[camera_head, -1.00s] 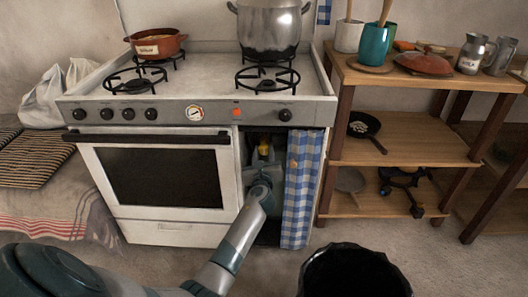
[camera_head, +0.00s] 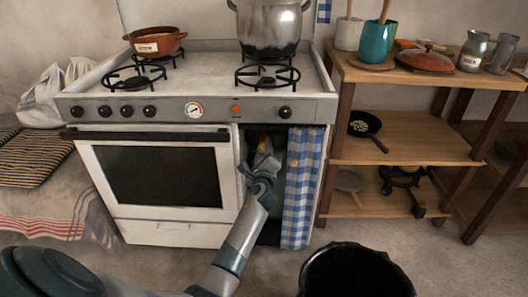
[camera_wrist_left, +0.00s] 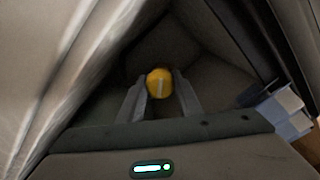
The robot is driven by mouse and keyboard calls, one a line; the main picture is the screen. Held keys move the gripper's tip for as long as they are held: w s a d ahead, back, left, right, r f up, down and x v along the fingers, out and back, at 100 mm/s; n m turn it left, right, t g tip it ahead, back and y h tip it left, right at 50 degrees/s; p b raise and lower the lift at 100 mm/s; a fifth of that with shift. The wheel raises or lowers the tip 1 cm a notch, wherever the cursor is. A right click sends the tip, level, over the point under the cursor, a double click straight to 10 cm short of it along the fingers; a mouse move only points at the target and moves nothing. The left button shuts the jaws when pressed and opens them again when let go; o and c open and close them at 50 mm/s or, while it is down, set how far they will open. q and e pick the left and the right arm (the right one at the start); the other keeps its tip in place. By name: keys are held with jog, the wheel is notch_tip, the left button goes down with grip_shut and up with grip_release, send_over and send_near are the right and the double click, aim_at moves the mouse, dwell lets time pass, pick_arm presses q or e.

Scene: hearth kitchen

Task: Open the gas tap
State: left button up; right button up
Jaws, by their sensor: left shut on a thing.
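The gas tap is a round yellow knob (camera_wrist_left: 160,83) with a pale upright line on its face, in the wrist view. It sits inside the narrow open compartment at the right of the stove. My left gripper (camera_head: 264,153) reaches into this compartment and is shut on the yellow knob, one finger at each side of it. In the head view the gripper and wrist hide most of the knob. My right gripper is not in view.
The white stove (camera_head: 158,224) stands left of the compartment, and a blue checked curtain (camera_head: 302,190) hangs at its right side. A wooden shelf (camera_head: 410,138) stands to the right. A dark round container (camera_head: 356,270) is in front on the floor.

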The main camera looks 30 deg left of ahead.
pick_arm(q)
jog(key=n+b, duration=0.1)
jog(key=n, duration=0.4)
jog(key=shift+f+n, duration=0.15)
jog(key=shift+n, duration=0.25)
jog(key=shift+n+b, duration=0.35)
jog(key=shift+n, duration=2.05)
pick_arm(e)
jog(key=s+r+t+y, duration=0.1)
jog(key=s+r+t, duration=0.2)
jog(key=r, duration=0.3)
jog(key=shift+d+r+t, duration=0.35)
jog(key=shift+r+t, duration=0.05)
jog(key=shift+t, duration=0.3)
pick_arm(q)
jog(key=o, duration=1)
jog(key=shift+o, duration=0.2)
jog(key=shift+s, duration=0.1)
